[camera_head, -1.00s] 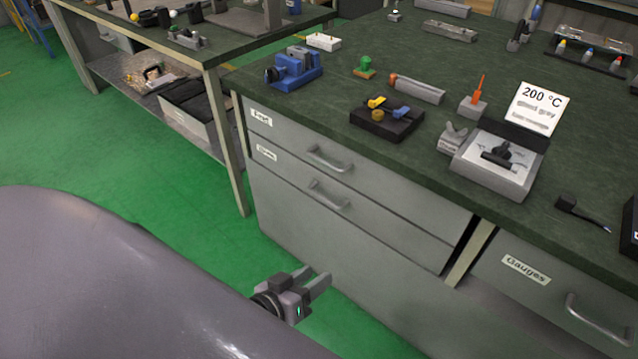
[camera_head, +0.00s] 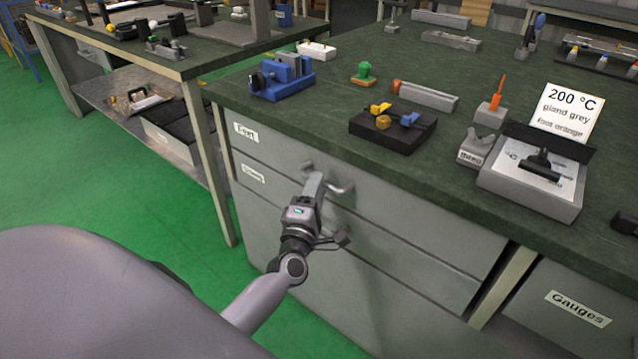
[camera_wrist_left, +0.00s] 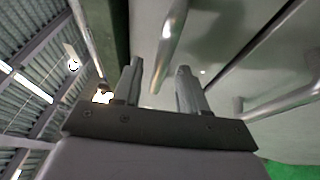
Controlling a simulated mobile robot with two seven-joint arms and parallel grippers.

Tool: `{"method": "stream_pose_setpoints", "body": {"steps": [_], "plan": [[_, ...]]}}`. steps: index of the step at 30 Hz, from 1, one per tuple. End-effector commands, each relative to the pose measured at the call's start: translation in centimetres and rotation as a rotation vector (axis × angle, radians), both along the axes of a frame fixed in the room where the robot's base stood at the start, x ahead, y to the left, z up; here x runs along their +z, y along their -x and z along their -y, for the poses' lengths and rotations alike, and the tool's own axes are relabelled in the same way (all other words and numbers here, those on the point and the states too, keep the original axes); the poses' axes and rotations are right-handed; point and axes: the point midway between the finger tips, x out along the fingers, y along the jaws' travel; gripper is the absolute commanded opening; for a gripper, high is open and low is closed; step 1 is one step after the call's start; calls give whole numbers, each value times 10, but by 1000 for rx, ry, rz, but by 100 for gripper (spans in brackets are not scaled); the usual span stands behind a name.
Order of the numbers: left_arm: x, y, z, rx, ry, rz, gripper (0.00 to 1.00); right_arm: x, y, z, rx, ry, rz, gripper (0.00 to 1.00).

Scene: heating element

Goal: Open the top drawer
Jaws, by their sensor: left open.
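The top drawer (camera_head: 410,231) is a grey front in the bench, with a small label at its left end. It looks shut. Its metal bar handle (camera_head: 341,187) shows in the head view beside the fingers of my left gripper (camera_head: 314,178). In the left wrist view the two fingers of my left gripper (camera_wrist_left: 160,85) are apart, and the handle bar (camera_wrist_left: 171,40) runs between and ahead of them. I cannot tell whether a finger touches it. The second drawer (camera_head: 380,265) is below, partly hidden by my left arm; its handle (camera_wrist_left: 285,102) shows in the wrist view.
The dark green bench top (camera_head: 310,115) carries a blue vise (camera_head: 282,78), a black block with yellow and blue parts (camera_head: 392,127) and a sign (camera_head: 568,112). A Gauges drawer (camera_head: 575,305) is at the right. Green floor (camera_head: 90,190) is free at the left.

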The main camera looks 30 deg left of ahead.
Motion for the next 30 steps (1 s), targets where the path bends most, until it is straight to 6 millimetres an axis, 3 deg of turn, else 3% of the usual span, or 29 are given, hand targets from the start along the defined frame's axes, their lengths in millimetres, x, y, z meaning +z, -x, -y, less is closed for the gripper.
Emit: {"method": "stream_pose_setpoints", "body": {"steps": [7, 17, 21, 30], "plan": [[4, -20, -7, 1, -3, 0, 42, -3, 1, 0, -1, 0, -2, 43], [4, -23, -8, 0, -3, -1, 42, -5, 4, -1, -5, -4, -8, 43], [4, -23, -8, 0, -3, -1, 0, -5, 4, -1, -6, -5, -9, 43], [4, -21, -8, -1, -3, -2, 0, -3, 3, -1, -7, -5, -7, 43]]}}
